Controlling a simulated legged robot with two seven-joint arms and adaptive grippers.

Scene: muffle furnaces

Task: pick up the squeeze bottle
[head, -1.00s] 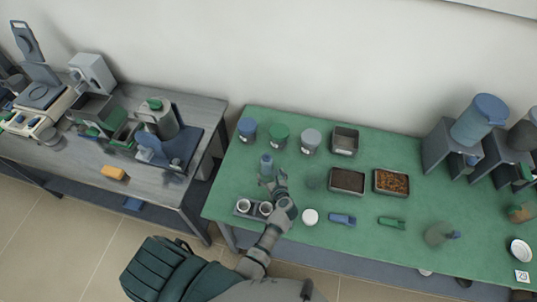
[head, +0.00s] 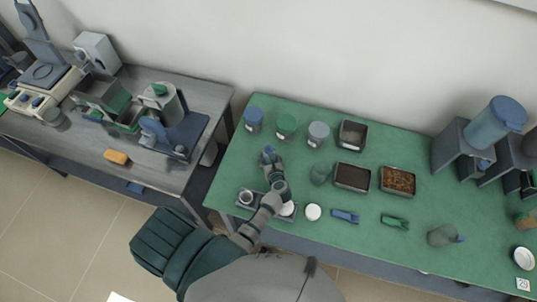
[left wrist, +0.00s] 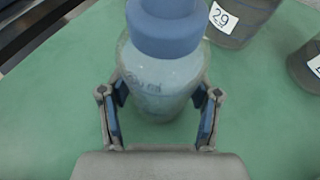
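The squeeze bottle (left wrist: 160,75), translucent with a blue collar and faint volume marks, stands upright on the green table in the left wrist view. My left gripper (left wrist: 160,115) is open, with one finger on either side of the bottle's lower body; I cannot tell whether they touch it. In the head view my left gripper (head: 269,154) is over the bottle's place, and the gripper and hand hide most of the bottle. My right gripper is not in view.
A rack with white cups (head: 246,197) lies under my forearm.

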